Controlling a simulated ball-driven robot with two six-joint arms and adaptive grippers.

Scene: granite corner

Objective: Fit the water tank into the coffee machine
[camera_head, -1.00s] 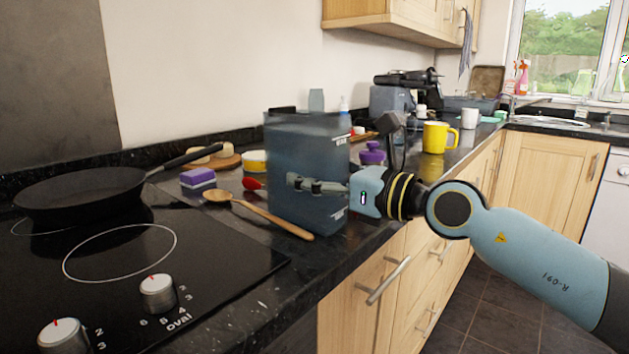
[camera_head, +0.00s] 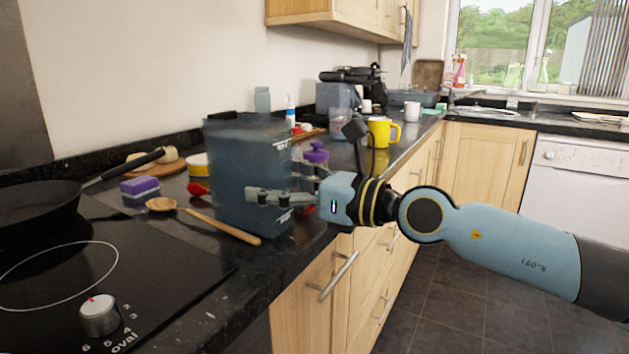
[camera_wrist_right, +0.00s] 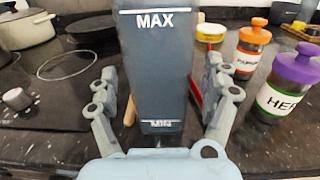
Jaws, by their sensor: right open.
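The water tank (camera_head: 235,160) is a tall, see-through dark blue-grey box standing upright on the black counter beside the hob. It also shows in the right wrist view (camera_wrist_right: 157,60), with MAX and MIN marks on its face. My right gripper (camera_head: 258,196) is open at the tank's right side. In the wrist view one finger is on each side of the tank, with gaps beside it. The coffee machine (camera_head: 338,95), black and grey, appears to be the one far back on the counter, partly hidden by things in front. My left gripper is not in view.
A wooden spoon (camera_head: 215,224) lies close in front of the tank. A purple sponge (camera_head: 140,186) and a pan (camera_head: 40,205) are to the left. A purple-lidded jar (camera_head: 316,155) and a yellow mug (camera_head: 380,132) stand between the tank and the machine.

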